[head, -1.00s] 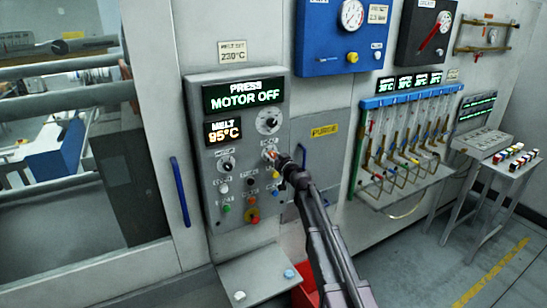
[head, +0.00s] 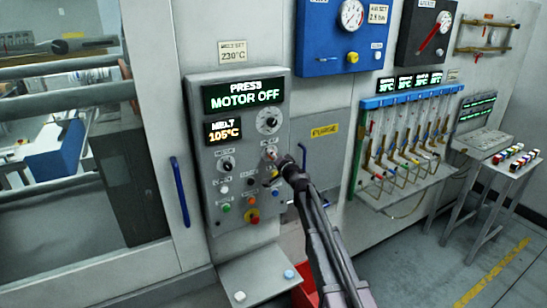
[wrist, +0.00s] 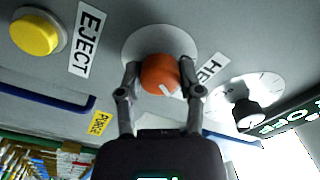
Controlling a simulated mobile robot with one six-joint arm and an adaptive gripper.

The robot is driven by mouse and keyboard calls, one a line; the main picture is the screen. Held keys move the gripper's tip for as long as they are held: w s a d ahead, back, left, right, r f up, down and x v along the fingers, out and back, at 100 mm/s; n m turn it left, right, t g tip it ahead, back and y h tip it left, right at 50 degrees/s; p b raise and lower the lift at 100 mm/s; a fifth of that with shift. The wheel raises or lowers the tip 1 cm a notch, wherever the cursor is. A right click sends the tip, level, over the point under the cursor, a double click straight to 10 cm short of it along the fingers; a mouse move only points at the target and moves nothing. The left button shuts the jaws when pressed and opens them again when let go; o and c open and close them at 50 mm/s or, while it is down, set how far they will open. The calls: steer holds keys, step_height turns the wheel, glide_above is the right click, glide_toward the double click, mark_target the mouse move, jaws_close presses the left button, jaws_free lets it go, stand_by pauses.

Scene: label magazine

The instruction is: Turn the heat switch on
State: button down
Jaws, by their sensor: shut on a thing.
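The heat switch is an orange round knob (wrist: 157,76) with a white mark, on a pale round plate in the wrist view. The mark points toward the lower right there, beside a label (wrist: 210,70) of which "HE" shows. My gripper (wrist: 159,70) is shut on the knob, one finger on each side.
A yellow EJECT button (wrist: 35,35) and a black dial knob (wrist: 247,112) flank the switch in the wrist view. A blue handle (head: 180,192) is left of the panel. A shelf (head: 262,276) juts out below it.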

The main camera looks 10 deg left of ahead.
steer(key=shift+w+m, duration=0.1)
steer(key=shift+m, duration=0.4)
steer(key=shift+c, duration=1.3)
jaws_free()
steer(key=v, duration=0.7)
steer(key=shift+s, duration=0.2)
steer(key=shift+d, duration=0.1)
